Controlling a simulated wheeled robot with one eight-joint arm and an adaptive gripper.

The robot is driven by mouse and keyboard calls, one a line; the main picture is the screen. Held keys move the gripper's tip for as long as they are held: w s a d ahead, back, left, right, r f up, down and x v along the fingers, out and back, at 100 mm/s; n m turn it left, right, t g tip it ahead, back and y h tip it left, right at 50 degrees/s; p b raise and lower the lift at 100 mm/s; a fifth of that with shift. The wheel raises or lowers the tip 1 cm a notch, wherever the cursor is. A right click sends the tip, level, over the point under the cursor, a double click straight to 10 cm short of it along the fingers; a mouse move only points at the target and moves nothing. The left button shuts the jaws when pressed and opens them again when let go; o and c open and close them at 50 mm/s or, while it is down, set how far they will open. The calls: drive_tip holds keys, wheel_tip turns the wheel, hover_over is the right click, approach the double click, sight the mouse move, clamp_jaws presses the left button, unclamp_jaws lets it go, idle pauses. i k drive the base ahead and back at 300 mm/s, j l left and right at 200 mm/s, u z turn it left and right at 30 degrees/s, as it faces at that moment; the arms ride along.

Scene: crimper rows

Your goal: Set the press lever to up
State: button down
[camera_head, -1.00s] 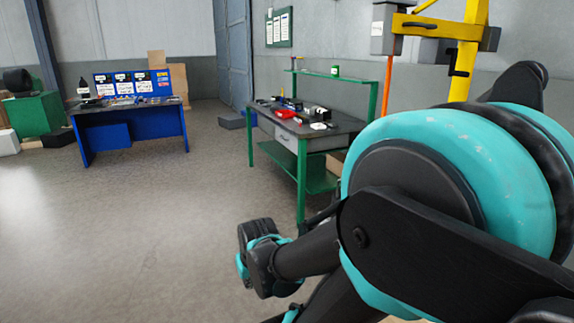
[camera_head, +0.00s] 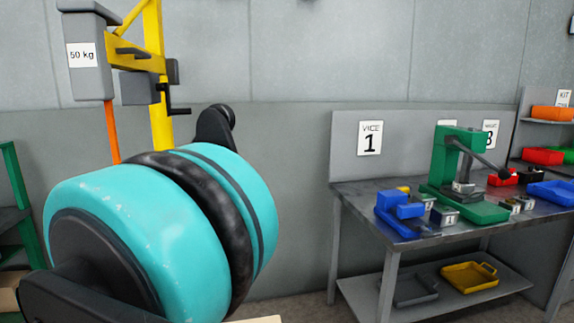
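A green press (camera_head: 447,165) stands on a grey workbench (camera_head: 345,190) at the right of the head view. The lever slopes down to the right from the press head. My gripper is not in view. Only a large teal and black part of my own arm fills the lower left, well apart from the press.
A blue vice (camera_head: 399,207) and small grey labelled blocks (camera_head: 444,216) sit beside the press. Grey and yellow trays (camera_head: 470,275) rest on the lower shelf. A yellow hoist (camera_head: 158,70) stands at left.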

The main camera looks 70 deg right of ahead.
sight(503, 174)
drive_tip(key=i+z, duration=0.1)
drive_tip(key=z, duration=0.4)
drive_tip(key=i+z, duration=0.1)
drive_tip(key=z, duration=0.35)
drive_tip(key=j+z, duration=0.1)
drive_tip(key=z, duration=0.4)
drive_tip(key=i+j+z, duration=0.15)
drive_tip(key=z, duration=2.25)
